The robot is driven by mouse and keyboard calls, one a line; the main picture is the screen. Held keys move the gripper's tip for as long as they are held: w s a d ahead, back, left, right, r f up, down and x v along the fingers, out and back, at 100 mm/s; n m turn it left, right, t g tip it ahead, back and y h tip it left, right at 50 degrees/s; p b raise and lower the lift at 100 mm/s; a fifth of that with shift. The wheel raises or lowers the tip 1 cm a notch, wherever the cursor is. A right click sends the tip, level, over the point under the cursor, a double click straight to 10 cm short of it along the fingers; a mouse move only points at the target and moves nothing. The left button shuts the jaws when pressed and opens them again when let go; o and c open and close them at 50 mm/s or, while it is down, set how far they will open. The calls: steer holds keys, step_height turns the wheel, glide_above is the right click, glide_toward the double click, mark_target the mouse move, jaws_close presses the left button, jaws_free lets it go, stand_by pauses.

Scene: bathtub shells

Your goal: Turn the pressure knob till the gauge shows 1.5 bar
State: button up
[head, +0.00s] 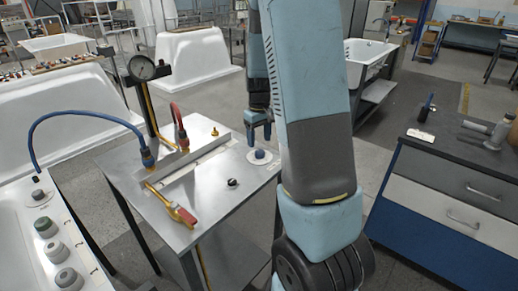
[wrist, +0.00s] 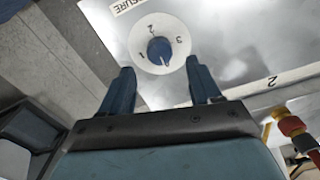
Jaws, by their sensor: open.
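The pressure knob (head: 260,154) is a small blue knob on a round white dial plate, near the right edge of the metal bench. In the wrist view the knob (wrist: 160,50) sits inside a dial marked 1, 2 and 3, with part of a "PRESSURE" label beside it. My gripper (head: 259,138) is open and points down just above the knob. In the wrist view the two fingers of my gripper (wrist: 160,72) are spread, with the knob beyond the gap between their tips, not clasped. The round gauge (head: 142,67) stands on a post at the back left; its reading is too small to tell.
The metal bench (head: 205,206) also carries a blue hose (head: 75,113), a red hose (head: 180,122), a red-handled valve (head: 182,214) and a small black knob (head: 232,183). A drawer cabinet (head: 440,195) stands to the right. White tub shells (head: 195,55) stand behind.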

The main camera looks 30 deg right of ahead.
mark_target(259, 151)
steer(key=shift+f, duration=2.4)
steer(key=shift+c, duration=0.2)
steer(key=c, duration=1)
